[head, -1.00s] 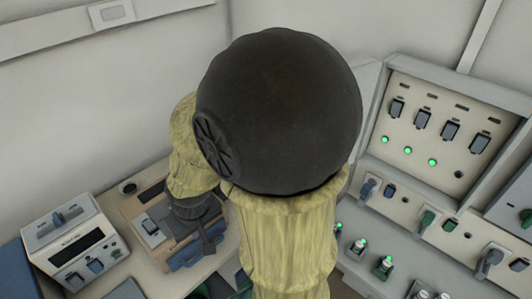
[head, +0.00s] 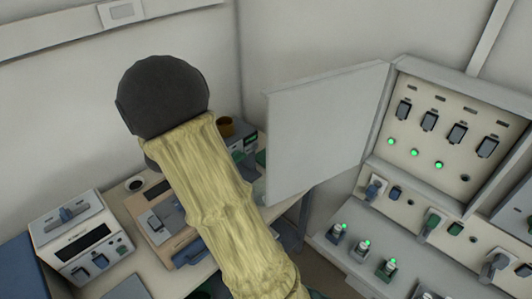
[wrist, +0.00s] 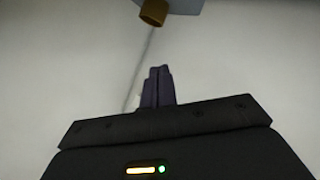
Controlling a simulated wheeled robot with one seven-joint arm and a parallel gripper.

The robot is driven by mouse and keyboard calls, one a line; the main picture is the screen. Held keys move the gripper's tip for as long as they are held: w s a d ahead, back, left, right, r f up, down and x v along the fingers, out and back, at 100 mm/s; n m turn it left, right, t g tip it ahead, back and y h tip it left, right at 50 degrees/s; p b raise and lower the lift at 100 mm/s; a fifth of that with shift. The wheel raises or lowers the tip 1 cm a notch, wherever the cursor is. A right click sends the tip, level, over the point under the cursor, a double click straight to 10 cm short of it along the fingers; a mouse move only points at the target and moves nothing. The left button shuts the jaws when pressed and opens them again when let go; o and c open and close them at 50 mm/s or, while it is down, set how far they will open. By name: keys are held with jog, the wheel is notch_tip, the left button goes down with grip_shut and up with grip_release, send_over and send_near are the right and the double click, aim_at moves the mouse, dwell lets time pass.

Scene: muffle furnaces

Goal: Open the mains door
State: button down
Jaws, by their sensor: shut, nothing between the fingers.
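The mains door (head: 325,125) is a plain light grey panel in the head view. It stands swung wide open, hinged at the left side of the switch cabinet (head: 388,107), whose inside is exposed. My arm crosses the left half of the head view, left of the door, and its black joint hides my gripper there. In the wrist view my gripper (wrist: 157,88) shows its dark fingers together, empty, with a pale wall behind. I see no contact with the door.
Several dark breakers (head: 429,121) and green lamps fill the cabinet. A sloping switch console (head: 335,240) lies below it. At left, a white instrument (head: 80,240) stands on a bench, with a brown cup (head: 226,127) farther back. The brown cup also shows in the wrist view (wrist: 153,12).

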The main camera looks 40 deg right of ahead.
jog(key=s+d+m+g+h, duration=0.2)
jog(key=s+d+g+h, duration=0.2)
jog(key=d+g+h, duration=0.25)
jog(key=s+a+f+m+g, duration=0.1)
jog(key=s+a+g, duration=0.2)
jog(key=s+g, duration=0.4)
jog(key=g, duration=0.3)
jog(key=shift+f, duration=0.25)
jog(key=shift+d+h, duration=0.1)
jog(key=shift+h, duration=0.15)
jog(key=s+d+p, duration=0.6)
jog(key=s+d, duration=0.2)
jog(key=shift+p, duration=0.3)
